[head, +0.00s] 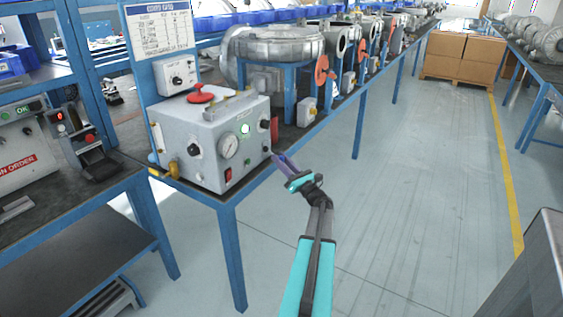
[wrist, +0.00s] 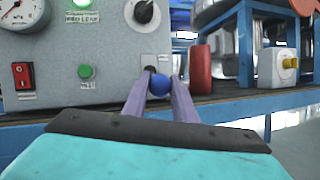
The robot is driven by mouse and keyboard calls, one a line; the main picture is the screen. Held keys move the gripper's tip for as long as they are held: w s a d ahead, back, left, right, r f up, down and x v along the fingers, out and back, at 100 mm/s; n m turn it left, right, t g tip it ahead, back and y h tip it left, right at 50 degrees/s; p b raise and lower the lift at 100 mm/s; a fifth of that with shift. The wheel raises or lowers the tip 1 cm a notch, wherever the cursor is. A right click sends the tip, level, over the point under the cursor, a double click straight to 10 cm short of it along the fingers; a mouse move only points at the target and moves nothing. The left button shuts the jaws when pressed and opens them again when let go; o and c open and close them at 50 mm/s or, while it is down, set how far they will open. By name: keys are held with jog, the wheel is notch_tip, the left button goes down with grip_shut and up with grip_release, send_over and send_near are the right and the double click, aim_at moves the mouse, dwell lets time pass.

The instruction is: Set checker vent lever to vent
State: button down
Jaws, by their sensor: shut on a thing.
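The checker (head: 203,135) is a grey box at the front corner of the bench. It also fills the left of the wrist view (wrist: 60,52). In the wrist view a blue ball knob (wrist: 160,85), seemingly the vent lever's end, sits low on the checker's right side, between my two purple fingers. My gripper (wrist: 162,78) is shut on this knob. In the head view my gripper (head: 277,157) reaches to the checker's right front edge, and the knob is hidden there. The lever's shaft is mostly hidden, and I cannot read its position or the label by it.
A red cylinder (wrist: 200,70) stands close right of my fingers. The checker front carries a pressure gauge (head: 229,147), a lit green lamp (head: 245,129), a black knob (wrist: 143,12), a green button (wrist: 86,71) and a red switch (wrist: 22,76). The floor aisle (head: 420,190) is clear.

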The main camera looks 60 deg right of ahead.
jog(key=shift+w+f, duration=0.1)
jog(key=shift+f, duration=0.1)
jog(key=c, duration=1.5)
grip_release()
jog(key=shift+o, duration=0.2)
jog(key=v, duration=1.3)
jog(key=shift+s+b, duration=0.35)
jog(key=shift+b, duration=0.1)
jog(key=shift+s+a+f, duration=0.1)
jog(key=shift+s, duration=0.05)
